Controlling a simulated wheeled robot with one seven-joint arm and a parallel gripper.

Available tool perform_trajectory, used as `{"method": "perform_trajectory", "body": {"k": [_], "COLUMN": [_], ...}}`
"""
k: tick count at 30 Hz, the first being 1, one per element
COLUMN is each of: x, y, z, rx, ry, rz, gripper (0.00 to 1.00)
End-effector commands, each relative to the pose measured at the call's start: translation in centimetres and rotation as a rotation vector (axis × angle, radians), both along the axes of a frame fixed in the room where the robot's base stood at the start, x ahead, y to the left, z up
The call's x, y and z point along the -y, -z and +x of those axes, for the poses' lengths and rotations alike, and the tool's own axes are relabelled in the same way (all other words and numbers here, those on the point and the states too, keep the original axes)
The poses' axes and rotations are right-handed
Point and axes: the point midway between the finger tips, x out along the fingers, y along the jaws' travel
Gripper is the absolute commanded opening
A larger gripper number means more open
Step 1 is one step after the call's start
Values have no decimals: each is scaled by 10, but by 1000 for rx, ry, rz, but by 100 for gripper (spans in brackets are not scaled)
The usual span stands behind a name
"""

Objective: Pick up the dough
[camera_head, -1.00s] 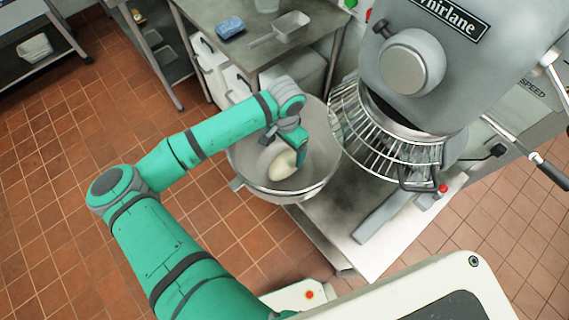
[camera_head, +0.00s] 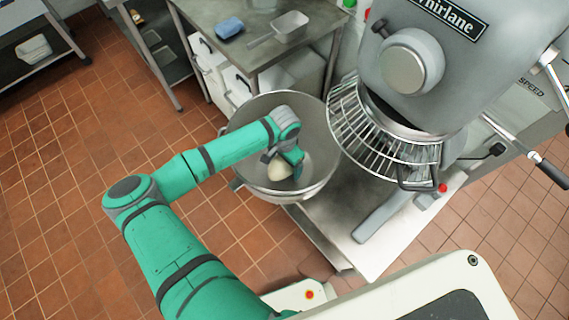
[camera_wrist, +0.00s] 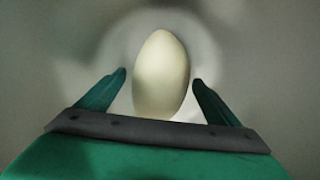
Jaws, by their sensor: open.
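The dough (camera_head: 279,170) is a pale, smooth, egg-shaped lump inside the large steel mixing bowl (camera_head: 240,125). In the wrist view the dough (camera_wrist: 162,75) stands upright in the middle, between and beyond the fingertips. My gripper (camera_wrist: 158,82) is open, with one green finger on each side of the dough and a visible gap on both sides. In the head view my gripper (camera_head: 284,160) is down inside the bowl and partly covers the dough. The dough's underside is hidden.
A large grey mixer (camera_head: 430,60) with a wire guard (camera_head: 385,145) stands close to the right of the bowl. A steel table (camera_head: 265,45) behind holds a blue item (camera_head: 229,27) and a metal scoop (camera_head: 290,27).

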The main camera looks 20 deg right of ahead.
Motion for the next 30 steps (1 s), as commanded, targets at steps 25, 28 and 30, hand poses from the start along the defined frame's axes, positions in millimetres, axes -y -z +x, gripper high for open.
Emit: {"method": "perform_trajectory", "body": {"k": [25, 28, 30], "x": [0, 1, 1], "y": [1, -6, -14], "z": [1, 1, 1], "rx": [2, 2, 3], "ry": [0, 0, 1], "rz": [-1, -2, -2], "gripper": [11, 11, 11]}}
